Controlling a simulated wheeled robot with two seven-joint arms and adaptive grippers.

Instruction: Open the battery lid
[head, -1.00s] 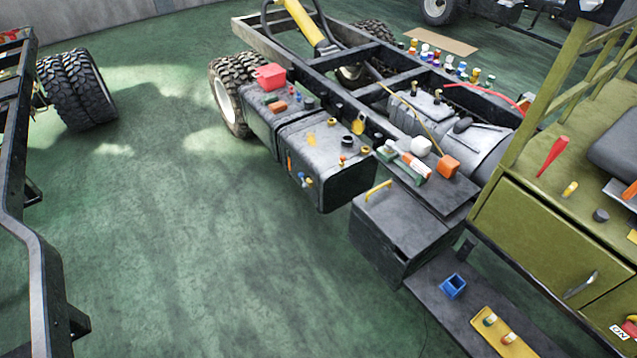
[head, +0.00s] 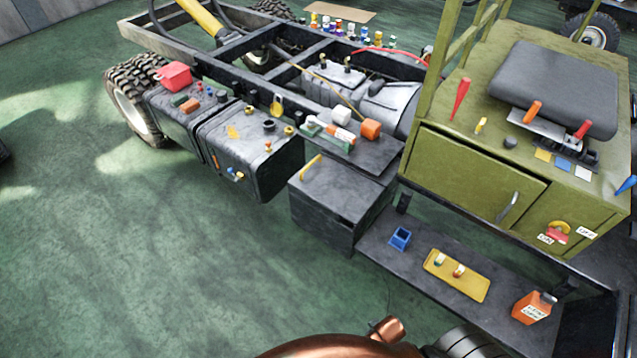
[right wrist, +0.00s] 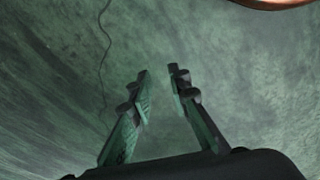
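The battery box is a dark box (head: 322,228) low on the chassis side, in the middle of the head view. Its lid (head: 345,190) lies flat and closed on top, with a yellow handle (head: 311,167) near its left edge. My right gripper (right wrist: 160,75) shows in the right wrist view with its two fingers apart and nothing between them, above the green floor. Neither gripper shows in the head view, so the left one is out of sight.
A dark step right of the box carries a blue open cup (head: 400,238), a yellow tray (head: 457,275) and an orange canister (head: 533,307). Fuel tanks (head: 255,155) stand to the left. An olive cabinet (head: 480,185) rises at right. The green floor in front is clear.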

